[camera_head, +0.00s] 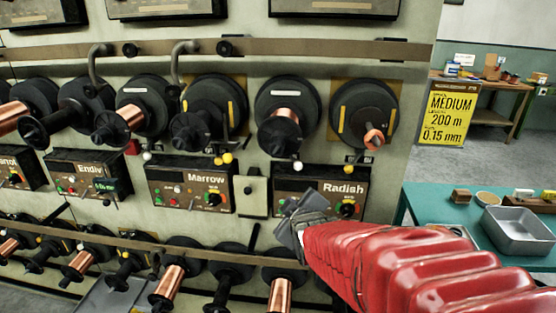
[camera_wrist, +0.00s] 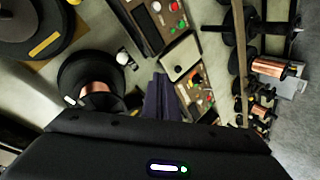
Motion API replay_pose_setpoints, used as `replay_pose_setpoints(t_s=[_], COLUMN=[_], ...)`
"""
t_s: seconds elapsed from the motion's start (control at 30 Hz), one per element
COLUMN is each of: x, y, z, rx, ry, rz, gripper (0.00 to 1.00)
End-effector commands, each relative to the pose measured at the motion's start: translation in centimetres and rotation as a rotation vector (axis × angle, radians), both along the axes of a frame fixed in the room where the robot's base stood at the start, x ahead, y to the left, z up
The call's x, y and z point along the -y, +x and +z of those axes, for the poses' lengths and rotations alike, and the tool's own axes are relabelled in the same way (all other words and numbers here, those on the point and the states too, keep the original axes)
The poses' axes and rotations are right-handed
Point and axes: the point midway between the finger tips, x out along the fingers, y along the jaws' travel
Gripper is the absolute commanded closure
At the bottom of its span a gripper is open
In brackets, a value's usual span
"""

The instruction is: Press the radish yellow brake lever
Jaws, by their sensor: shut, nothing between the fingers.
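The Radish panel (camera_head: 290,181) is a brown control box on the machine wall in the head view. A yellow lever knob (camera_head: 349,169) hangs just above its right part, below a large black spool holder (camera_head: 365,112). A white lever knob (camera_head: 297,166) hangs to its left, below a copper spool. My gripper (camera_head: 290,222) is in front of the panel's lower left, below and left of the yellow knob, apart from it. The fingers show dark in the wrist view (camera_wrist: 161,88), shut and empty. I cannot make out the yellow knob in the wrist view.
The Marrow panel (camera_head: 180,190) is to the left, with yellow knobs (camera_head: 226,158) above it. A pale switch box (camera_head: 253,193) sits between the panels. Lower copper spools (camera_head: 281,292) stick out below. A green table (camera_head: 415,200) with a metal tray (camera_head: 516,230) stands right.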

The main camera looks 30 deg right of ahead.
Motion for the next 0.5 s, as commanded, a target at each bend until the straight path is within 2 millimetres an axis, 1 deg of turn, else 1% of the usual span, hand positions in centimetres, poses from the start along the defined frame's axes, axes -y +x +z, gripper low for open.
replay_pose_setpoints(t_s=[0.03, 0.2, 0.37, 0.4, 0.5], x=[1.3, 5.4, 9.0, 9.8, 11.6], y=[0.5, 1.6, 1.9, 1.8, 1.5], z=[-0.3, -0.2, 0.0, 0.0, 0.1], rx=[0.015, 0.085, 0.138, 0.148, 0.172], ry=[-0.045, -0.233, -0.42, -0.465, -0.573], rz=[-0.004, -0.006, -0.021, -0.027, -0.044], gripper=[1.0, 1.0, 1.0, 1.0, 1.0])
